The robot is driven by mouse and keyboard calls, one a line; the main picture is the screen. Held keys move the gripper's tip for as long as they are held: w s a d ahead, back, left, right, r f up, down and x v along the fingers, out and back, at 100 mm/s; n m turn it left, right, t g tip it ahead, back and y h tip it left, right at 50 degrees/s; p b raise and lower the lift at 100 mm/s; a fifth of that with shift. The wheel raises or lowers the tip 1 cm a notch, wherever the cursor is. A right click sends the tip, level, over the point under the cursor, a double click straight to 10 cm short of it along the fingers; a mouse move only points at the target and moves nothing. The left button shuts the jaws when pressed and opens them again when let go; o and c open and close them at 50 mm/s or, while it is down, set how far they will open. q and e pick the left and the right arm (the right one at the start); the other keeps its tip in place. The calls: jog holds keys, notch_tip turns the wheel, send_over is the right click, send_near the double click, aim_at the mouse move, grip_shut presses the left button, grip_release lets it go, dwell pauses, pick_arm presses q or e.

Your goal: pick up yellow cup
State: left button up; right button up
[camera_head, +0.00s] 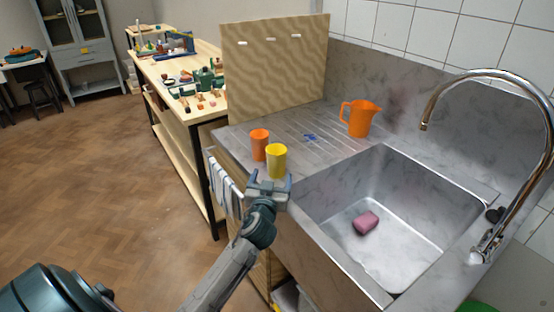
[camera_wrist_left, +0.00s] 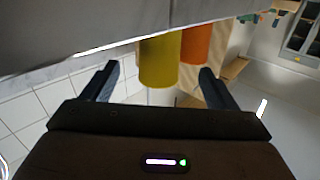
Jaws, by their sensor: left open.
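The yellow cup (camera_head: 277,161) stands upright on the drainboard of the sink counter, near its front edge. An orange cup (camera_head: 260,144) stands just behind and to the left of it. My left gripper (camera_head: 269,179) is open at the near side of the yellow cup, with no grip on it. In the left wrist view, which looks upside down, the yellow cup (camera_wrist_left: 159,62) shows between the two spread fingers, and the orange cup (camera_wrist_left: 195,46) is partly behind it. I cannot tell how far the fingers reach around the cup. My right gripper is not in view.
An orange jug (camera_head: 360,118) stands farther back on the drainboard, by a small blue item (camera_head: 310,137). The sink basin with a pink block (camera_head: 366,222) and a curved tap (camera_head: 485,78) lies right. A tall board (camera_head: 272,68) stands behind the cups. Left is open floor.

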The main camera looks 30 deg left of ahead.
aim_at(275, 166)
pick_arm(q)
jog(key=shift+w+a+r, duration=0.15)
jog(key=shift+w+a, duration=0.15)
jog(key=shift+w, duration=0.35)
jog(key=shift+w+a+p, duration=0.15)
jog(key=shift+w+p, duration=0.15)
jog(key=shift+w, duration=0.05)
jog(key=p+x, duration=0.1)
jog(key=x, duration=0.2)
jog(key=shift+w, duration=0.3)
jog(key=shift+w+a+p, duration=0.2)
jog(key=shift+w+p, duration=0.15)
jog(key=shift+w+a, duration=0.1)
jog(key=shift+w, duration=0.05)
jog(key=shift+c, duration=0.9)
jog(key=c, duration=0.9)
jog(key=shift+c, duration=0.2)
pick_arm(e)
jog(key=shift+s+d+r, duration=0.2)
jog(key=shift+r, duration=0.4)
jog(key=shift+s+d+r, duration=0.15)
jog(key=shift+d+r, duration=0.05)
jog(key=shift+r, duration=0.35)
